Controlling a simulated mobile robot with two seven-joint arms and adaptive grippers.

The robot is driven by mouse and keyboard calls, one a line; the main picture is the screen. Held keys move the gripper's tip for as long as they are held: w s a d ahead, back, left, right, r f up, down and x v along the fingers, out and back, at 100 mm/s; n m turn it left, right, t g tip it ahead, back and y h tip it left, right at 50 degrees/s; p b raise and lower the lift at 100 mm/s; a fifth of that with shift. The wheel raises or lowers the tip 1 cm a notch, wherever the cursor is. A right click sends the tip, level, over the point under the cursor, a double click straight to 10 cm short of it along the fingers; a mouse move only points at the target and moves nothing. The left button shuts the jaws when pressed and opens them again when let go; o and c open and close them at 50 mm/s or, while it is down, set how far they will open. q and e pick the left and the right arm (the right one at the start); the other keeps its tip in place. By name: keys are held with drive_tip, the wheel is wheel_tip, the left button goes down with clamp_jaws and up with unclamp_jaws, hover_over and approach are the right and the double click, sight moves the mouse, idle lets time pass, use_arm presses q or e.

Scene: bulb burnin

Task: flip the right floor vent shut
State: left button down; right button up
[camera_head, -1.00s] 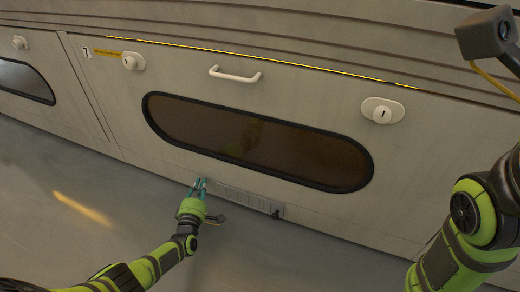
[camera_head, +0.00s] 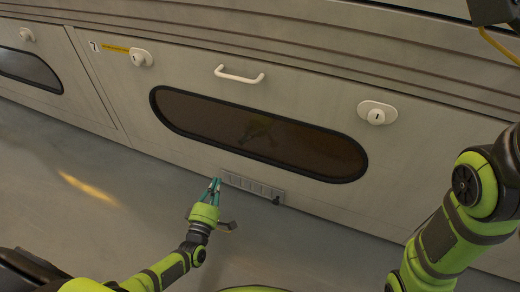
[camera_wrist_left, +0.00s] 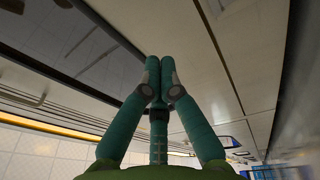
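One floor vent (camera_head: 250,187) shows in the head view, a grey slotted strip low on the wall panel just above the floor. A small dark knob (camera_head: 276,200) sits at its right end. I cannot tell whether its slats are open or shut. My left gripper (camera_head: 214,184) is just left of the vent's left end, its teal fingers pointing toward the panel; I cannot tell if they touch it. In the left wrist view its fingertips (camera_wrist_left: 162,76) are together with nothing visible between them. My right gripper is out of view; only part of the right arm shows.
The panel has a dark oval window (camera_head: 260,135), a white handle (camera_head: 239,75) and round white locks (camera_head: 377,112) (camera_head: 140,57). A neighbouring panel with a window (camera_head: 28,68) is at left. The grey floor (camera_head: 70,215) at left is clear.

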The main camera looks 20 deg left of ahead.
use_arm(q)
drive_tip(key=s+d+r+m+t+h+p, duration=0.1)
drive_tip(key=d+r+m+h+p, duration=0.1)
drive_tip(key=d+r, duration=0.5)
drive_tip(key=s+d+r+m+t+h+p, duration=0.1)
drive_tip(key=d+r+m, duration=0.6)
drive_tip(key=r, duration=0.9)
drive_tip(key=d+t+h+p, duration=0.1)
drive_tip(key=h+p, duration=0.1)
drive_tip(key=h, duration=0.1)
drive_tip(key=shift+s+d+r+t, duration=0.15)
drive_tip(key=shift+s+r+t, duration=0.05)
drive_tip(key=shift+t, duration=0.1)
